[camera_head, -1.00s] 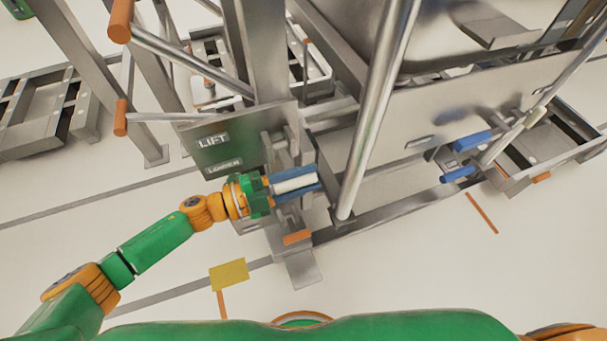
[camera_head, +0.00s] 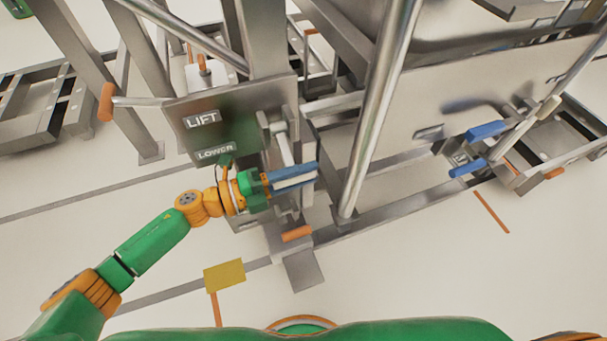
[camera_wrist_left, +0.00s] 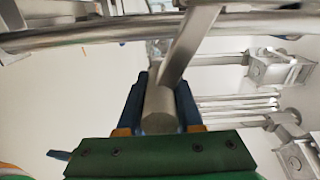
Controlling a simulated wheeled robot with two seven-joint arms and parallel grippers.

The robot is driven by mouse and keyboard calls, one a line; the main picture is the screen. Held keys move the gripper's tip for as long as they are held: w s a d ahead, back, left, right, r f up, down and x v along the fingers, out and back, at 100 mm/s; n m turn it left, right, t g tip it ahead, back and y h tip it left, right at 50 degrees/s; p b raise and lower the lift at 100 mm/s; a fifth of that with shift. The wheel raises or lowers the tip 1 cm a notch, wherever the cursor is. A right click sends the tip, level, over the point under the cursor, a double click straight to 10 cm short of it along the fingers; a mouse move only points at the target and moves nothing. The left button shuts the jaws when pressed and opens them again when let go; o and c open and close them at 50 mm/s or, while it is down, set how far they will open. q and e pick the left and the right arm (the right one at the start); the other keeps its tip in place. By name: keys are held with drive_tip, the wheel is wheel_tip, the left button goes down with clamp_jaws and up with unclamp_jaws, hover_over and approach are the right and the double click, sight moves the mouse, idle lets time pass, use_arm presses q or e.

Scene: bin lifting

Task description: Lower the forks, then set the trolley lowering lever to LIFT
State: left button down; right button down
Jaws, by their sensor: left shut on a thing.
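The lever plate (camera_head: 240,115) carries a LIFT label (camera_head: 203,119) above a LOWER label (camera_head: 215,152). The lowering lever (camera_head: 282,143) is a pale metal rod running down beside the plate's right edge. My left gripper (camera_head: 300,177) is shut on the lever's lower end, to the right of and slightly below the LOWER label. In the left wrist view, the round end of the lever (camera_wrist_left: 160,112) sits between the blue fingers of the gripper (camera_wrist_left: 160,95). The fingers hide part of the grip in the head view. My right gripper is not in view.
A thick steel bar (camera_head: 375,115) slants close to the right of my left gripper. Blue-handled fittings (camera_head: 485,131) are at the right.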

sight(268, 188)
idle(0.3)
use_arm(q)
drive_tip(key=c, duration=0.6)
unclamp_jaws()
drive_tip(key=v, duration=0.7)
drive_tip(key=shift+a, duration=0.15)
